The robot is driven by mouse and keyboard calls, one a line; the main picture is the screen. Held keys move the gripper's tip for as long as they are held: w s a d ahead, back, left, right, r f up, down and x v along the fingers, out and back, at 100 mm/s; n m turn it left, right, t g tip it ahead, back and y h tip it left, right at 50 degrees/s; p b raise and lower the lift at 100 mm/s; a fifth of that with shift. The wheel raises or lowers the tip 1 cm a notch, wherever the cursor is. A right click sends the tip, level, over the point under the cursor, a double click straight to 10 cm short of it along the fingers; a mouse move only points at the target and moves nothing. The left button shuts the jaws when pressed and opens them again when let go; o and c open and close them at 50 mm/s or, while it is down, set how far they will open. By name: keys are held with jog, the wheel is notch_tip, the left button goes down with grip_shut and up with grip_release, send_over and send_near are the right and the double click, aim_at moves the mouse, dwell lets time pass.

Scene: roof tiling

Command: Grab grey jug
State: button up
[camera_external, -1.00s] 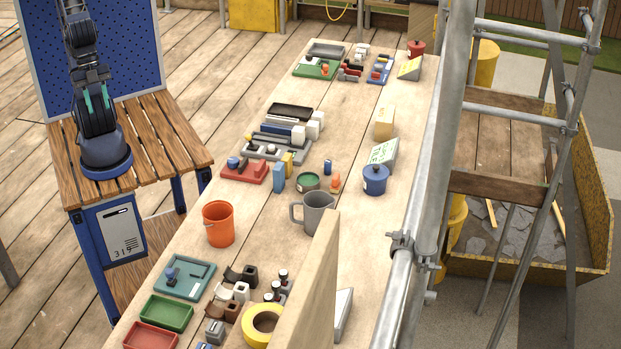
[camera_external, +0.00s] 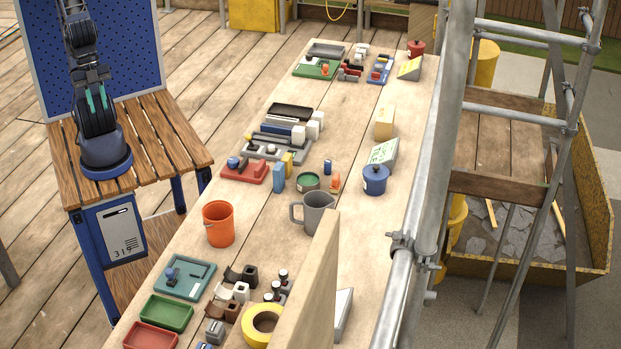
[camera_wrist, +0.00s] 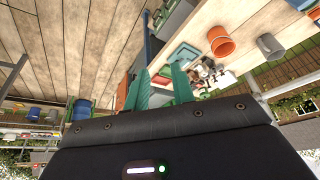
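The grey jug (camera_external: 317,211) stands upright on the long wooden worktable, with its handle toward the left. A wooden board in front hides its lower right part. In the wrist view the grey jug (camera_wrist: 270,46) shows at the upper right, tilted by the camera angle. My gripper (camera_wrist: 158,82) shows in the wrist view as two teal fingers spread apart, with nothing between them. It is well away from the jug.
An orange bucket (camera_external: 219,224) stands left of the jug. A green round tin (camera_external: 308,181) and a blue lidded pot (camera_external: 375,179) are behind it. The upright wooden board (camera_external: 312,285) is close in front. Yellow tape (camera_external: 263,325) and small trays lie nearer. Scaffold poles (camera_external: 433,170) run along the right.

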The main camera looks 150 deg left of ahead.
jog(key=shift+w, duration=0.1)
jog(key=w+a+f+n+g+h, duration=0.1)
jog(key=w+a+n+h, duration=0.15)
jog(key=w+n, duration=0.35)
jog(key=w+a+f+n+g+h, duration=0.1)
jog(key=w+a+n+h, duration=0.2)
jog(key=w, duration=0.5)
jog(key=n+t, duration=1)
jog(key=n, duration=1.5)
send_near(310, 215)
jog(key=d+f, duration=0.3)
jog(key=d, duration=0.2)
jog(key=shift+h, duration=0.35)
jog(key=shift+x, duration=2.3)
jog(key=shift+d+r, duration=0.1)
grip_shut()
